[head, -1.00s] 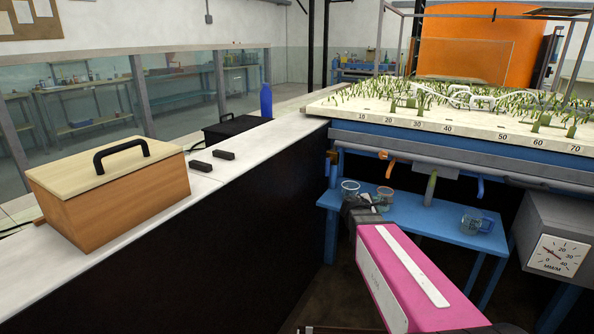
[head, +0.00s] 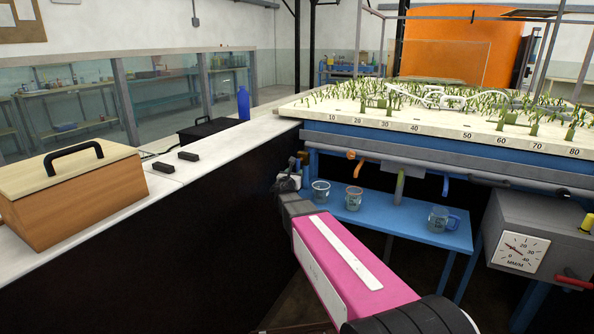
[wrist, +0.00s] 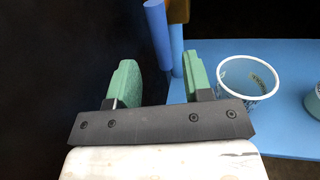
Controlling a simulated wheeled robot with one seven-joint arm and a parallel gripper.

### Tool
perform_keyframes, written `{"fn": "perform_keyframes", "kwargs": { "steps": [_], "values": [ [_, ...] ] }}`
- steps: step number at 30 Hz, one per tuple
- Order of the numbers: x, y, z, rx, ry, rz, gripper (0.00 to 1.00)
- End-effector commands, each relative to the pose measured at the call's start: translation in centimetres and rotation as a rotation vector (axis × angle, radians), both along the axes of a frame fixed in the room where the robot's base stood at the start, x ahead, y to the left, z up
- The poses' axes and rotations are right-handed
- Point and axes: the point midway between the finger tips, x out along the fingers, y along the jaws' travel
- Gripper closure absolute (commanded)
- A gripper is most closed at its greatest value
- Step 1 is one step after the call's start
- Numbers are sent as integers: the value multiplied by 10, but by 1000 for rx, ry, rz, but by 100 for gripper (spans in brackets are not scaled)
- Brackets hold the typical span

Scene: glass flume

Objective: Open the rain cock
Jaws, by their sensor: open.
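Several cock handles hang along the grey pipe under the planted bed; none has a readable label, so I cannot tell for sure which is the rain cock. In the wrist view a blue handle (wrist: 157,38) hangs down beside a brass-coloured body (wrist: 178,10), ahead of my gripper (wrist: 160,63) and between the lines of its fingers. The green fingers are apart with nothing between them. In the head view my gripper (head: 291,171) is at the pipe's left end and largely hides that handle. An orange handle (head: 357,165) and a green one (head: 400,187) hang farther right.
A blue low table (head: 385,222) below holds two cups (head: 320,191) (head: 354,197) and a glass mug (head: 440,218). A dark bench side (head: 215,230) stands close on the left. A gauge box (head: 540,240) with a red lever (head: 575,282) is at the right.

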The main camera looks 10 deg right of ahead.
Motion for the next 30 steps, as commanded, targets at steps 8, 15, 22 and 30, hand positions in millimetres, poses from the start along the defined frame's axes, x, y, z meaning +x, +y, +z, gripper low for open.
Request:
{"fn": "perform_keyframes", "kwargs": {
  "steps": [8,15,22,30],
  "values": [
    [46,-20,0,1,0,-1,54],
    [54,-25,0,1,0,0,54],
    [53,-25,0,1,0,0,77],
    [53,-25,0,-1,2,0,100]
  ]
}}
